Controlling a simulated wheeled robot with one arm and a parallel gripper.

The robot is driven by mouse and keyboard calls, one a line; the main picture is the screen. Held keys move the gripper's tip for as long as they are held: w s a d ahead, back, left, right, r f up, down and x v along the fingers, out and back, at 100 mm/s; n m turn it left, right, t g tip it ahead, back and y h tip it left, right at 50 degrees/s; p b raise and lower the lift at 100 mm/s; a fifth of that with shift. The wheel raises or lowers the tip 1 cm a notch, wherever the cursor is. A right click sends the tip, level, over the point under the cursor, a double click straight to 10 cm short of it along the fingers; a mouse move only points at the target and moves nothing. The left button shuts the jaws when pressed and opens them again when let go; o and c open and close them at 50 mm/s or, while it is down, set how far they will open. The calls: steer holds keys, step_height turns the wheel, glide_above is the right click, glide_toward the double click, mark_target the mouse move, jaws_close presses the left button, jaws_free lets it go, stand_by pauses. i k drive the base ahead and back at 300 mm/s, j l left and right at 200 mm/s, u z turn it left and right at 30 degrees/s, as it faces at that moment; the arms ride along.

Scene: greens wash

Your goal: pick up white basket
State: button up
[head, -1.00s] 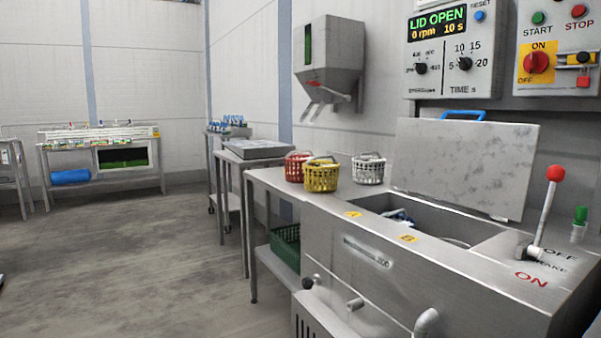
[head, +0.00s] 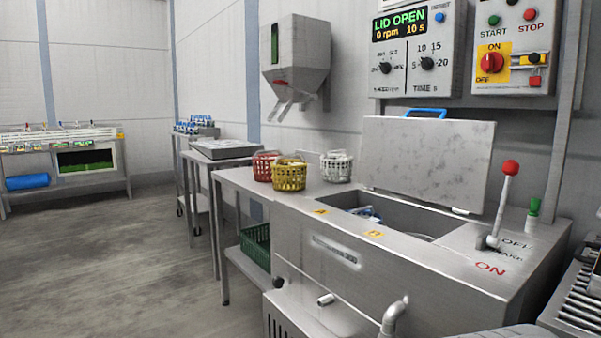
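The white basket (head: 337,167) stands upright on the steel table, at the back near the wall and beside the left end of the spinner's raised lid. It has a lattice side and a thin handle; something pale seems to be inside. The yellow basket (head: 289,175) stands in front and to its left, and the red basket (head: 265,167) is further left, partly behind the yellow one. My gripper is not in view.
The spinner (head: 345,263) has its lid (head: 432,163) up and its tub open. A lever with a red knob (head: 511,168) stands at right. A green crate (head: 256,241) sits on the shelf below. A dispenser (head: 297,62) hangs above the baskets. Floor at left is clear.

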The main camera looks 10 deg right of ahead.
mark_target(332, 178)
steer(key=i+j+z, duration=0.15)
steer(key=j, duration=0.2)
steer(key=i+j+z, duration=0.1)
steer(key=i+j, duration=0.15)
steer(key=j, duration=0.15)
steer(key=i+j+z, duration=0.15)
steer(key=j, duration=0.25)
